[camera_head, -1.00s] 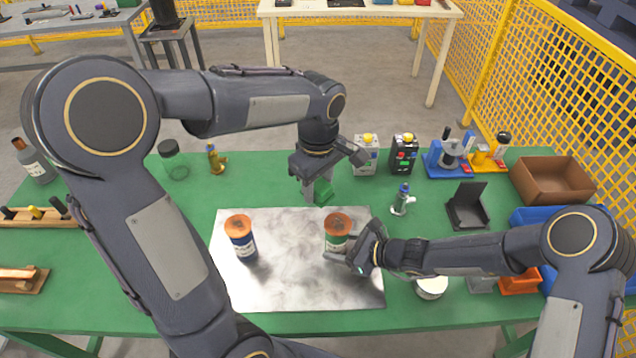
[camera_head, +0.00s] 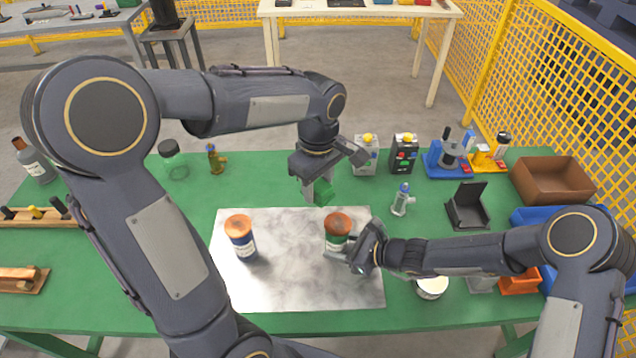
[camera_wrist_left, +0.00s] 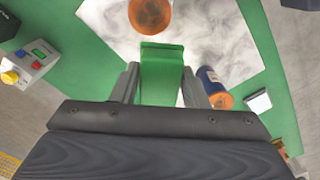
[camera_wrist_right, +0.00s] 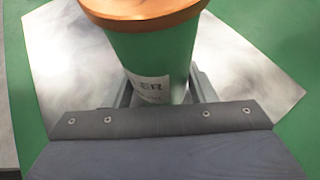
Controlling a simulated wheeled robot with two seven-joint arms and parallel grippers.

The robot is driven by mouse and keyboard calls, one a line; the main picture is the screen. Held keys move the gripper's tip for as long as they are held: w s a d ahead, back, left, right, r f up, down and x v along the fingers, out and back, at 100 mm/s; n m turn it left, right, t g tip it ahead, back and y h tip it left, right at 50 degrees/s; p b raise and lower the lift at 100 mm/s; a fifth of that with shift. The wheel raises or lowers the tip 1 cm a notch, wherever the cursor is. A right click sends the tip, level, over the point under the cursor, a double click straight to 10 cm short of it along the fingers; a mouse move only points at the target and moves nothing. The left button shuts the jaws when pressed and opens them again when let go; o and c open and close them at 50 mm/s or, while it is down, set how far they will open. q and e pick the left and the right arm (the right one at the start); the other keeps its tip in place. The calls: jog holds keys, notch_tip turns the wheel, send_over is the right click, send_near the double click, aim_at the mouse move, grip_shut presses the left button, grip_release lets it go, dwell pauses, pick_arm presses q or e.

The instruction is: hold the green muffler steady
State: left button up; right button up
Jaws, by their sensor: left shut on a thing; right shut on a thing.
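The green muffler (camera_head: 337,240), a green canister with a rusty orange top and a white label, stands upright on the metal sheet (camera_head: 290,285). My right gripper (camera_head: 345,256) is shut on it from the right; in the right wrist view the green muffler (camera_wrist_right: 150,55) sits between the fingers, its label partly hidden. My left gripper (camera_head: 316,192) is above and behind the muffler, shut on a green piece (camera_head: 324,194). The green piece (camera_wrist_left: 161,72) also shows between the fingers in the left wrist view, apart from the muffler's orange top (camera_wrist_left: 150,14).
A blue canister (camera_head: 242,245) with an orange top stands on the sheet to the left. A small grey bottle-like part (camera_head: 402,201) and a black stand (camera_head: 467,210) are at the right. A round white-topped tin (camera_head: 432,288) lies near my right forearm. The sheet's front is clear.

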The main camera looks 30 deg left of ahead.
aim_at(348, 222)
dwell(0.3)
pick_arm(q)
jog(key=w+d+n, duration=0.2)
jog(key=d+n, duration=0.5)
jog(key=n, duration=0.2)
jog(key=shift+a+f, duration=0.2)
jog(key=shift+f, duration=1.8)
jog(key=shift+a+f, duration=0.2)
jog(key=shift+f, duration=1.8)
jog(key=shift+s+a, duration=1.25)
jog(key=shift+a, duration=0.3)
jog(key=shift+c, duration=0.3)
jog(key=shift+w+d, duration=0.7)
jog(key=shift+d, duration=0.2)
jog(key=shift+w+d, duration=0.65)
jog(key=shift+d, duration=0.2)
notch_tip(348, 222, up, 8)
jog(key=shift+s+a, duration=0.1)
pick_arm(e)
jog(key=o, duration=0.8)
